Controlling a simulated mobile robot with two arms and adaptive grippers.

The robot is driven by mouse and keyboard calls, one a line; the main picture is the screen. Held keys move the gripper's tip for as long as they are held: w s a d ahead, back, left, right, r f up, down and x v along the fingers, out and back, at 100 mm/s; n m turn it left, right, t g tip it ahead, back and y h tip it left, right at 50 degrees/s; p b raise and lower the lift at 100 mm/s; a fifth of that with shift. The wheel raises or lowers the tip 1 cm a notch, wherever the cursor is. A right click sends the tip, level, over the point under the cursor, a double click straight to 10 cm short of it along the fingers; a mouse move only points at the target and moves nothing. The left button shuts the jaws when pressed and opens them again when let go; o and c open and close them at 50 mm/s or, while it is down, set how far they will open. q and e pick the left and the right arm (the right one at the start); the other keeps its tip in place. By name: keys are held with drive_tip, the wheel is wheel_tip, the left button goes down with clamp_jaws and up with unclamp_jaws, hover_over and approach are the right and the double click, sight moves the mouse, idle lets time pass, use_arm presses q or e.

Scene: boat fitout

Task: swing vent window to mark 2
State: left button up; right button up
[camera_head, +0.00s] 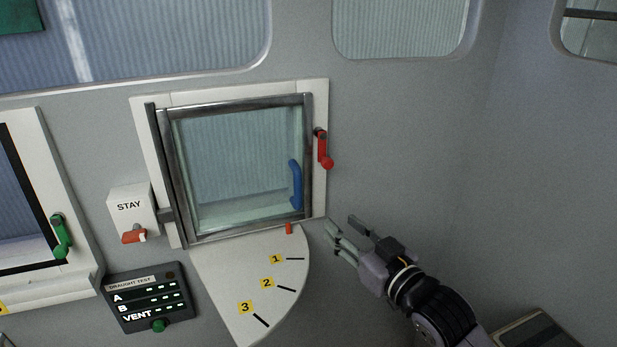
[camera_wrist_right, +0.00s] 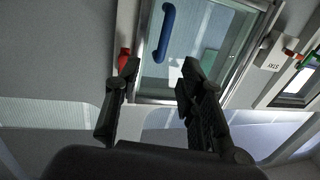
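The vent window (camera_head: 238,165) is a glass pane in a grey metal frame, with a blue handle (camera_head: 295,185) at its right side. It sits at or close to its white surround. A red latch handle (camera_head: 323,148) hangs down on the surround's right side. Below is a white quadrant plate (camera_head: 225,270) with marks 1, 2 (camera_head: 267,283) and 3; a small red pointer (camera_head: 289,229) stands above mark 1. My right gripper (camera_head: 346,230) is open and empty, below and right of the window, apart from the handle. The wrist view shows the blue handle (camera_wrist_right: 167,32) beyond its fingers. My left gripper is not in view.
A white STAY box (camera_head: 131,208) with an orange lever (camera_head: 134,237) is left of the window. A dark draught test panel (camera_head: 148,297) is below it. Another window with a green handle (camera_head: 61,237) is at far left. The wall right of the vent window is bare.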

sight(300, 187)
drive_tip(key=p+x, duration=0.1)
drive_tip(key=x, duration=0.4)
drive_tip(key=r+p+x, duration=0.1)
drive_tip(key=p+x, duration=0.1)
drive_tip(key=x, duration=0.4)
drive_tip(key=a+p+x, duration=0.1)
drive_tip(key=x, duration=0.5)
drive_tip(key=shift+s+r, duration=0.25)
drive_tip(key=shift+r, duration=0.1)
clamp_jaws()
